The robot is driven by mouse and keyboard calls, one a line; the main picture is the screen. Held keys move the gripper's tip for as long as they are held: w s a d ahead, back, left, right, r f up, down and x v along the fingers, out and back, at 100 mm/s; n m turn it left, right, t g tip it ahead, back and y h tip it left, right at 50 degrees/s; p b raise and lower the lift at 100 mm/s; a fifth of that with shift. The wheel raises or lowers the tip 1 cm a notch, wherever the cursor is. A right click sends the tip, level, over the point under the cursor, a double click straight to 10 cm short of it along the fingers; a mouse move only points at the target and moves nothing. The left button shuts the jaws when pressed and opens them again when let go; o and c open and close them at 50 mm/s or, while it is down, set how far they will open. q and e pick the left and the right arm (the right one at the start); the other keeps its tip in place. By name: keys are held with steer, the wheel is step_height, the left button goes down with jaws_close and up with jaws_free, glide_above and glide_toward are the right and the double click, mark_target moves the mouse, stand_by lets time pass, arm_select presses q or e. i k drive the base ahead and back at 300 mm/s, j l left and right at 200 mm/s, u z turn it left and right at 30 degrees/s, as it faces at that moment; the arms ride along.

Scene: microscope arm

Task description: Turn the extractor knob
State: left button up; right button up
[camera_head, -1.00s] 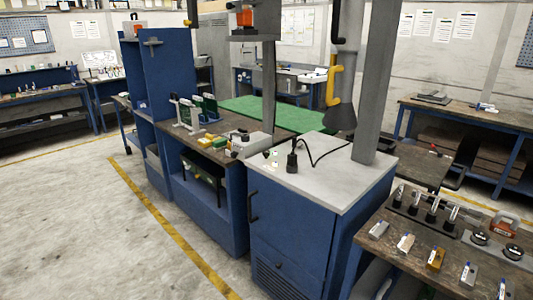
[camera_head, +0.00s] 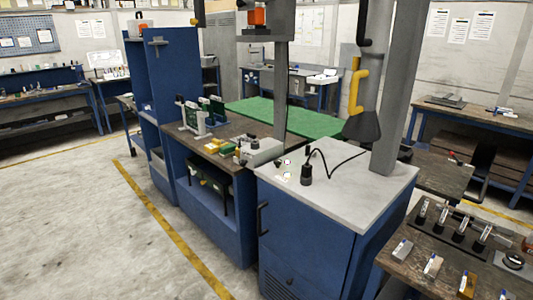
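A grey fume extractor with a cone-shaped hood (camera_head: 362,126) hangs on a pipe above the white-topped blue cabinet. A yellow handle (camera_head: 355,88) bends along the left side of its pipe. A dark handle part (camera_head: 364,22) shows higher up, cut by the top edge. I cannot tell which part is the extractor knob. Neither of my grippers is in view.
A grey post (camera_head: 398,90) stands right of the extractor. The white cabinet top (camera_head: 345,205) carries a black corded tool (camera_head: 306,173). A workbench with a green mat (camera_head: 300,122) is behind. Floor (camera_head: 75,225) at left is clear.

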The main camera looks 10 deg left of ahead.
mark_target(278, 162)
steer(key=i+j+u, duration=0.1)
steer(key=i+j, duration=0.2)
steer(key=i+j+u, duration=0.1)
steer(key=i, duration=0.35)
steer(key=i+j+u, duration=0.15)
steer(key=i+j, duration=0.2)
steer(key=i, duration=0.05)
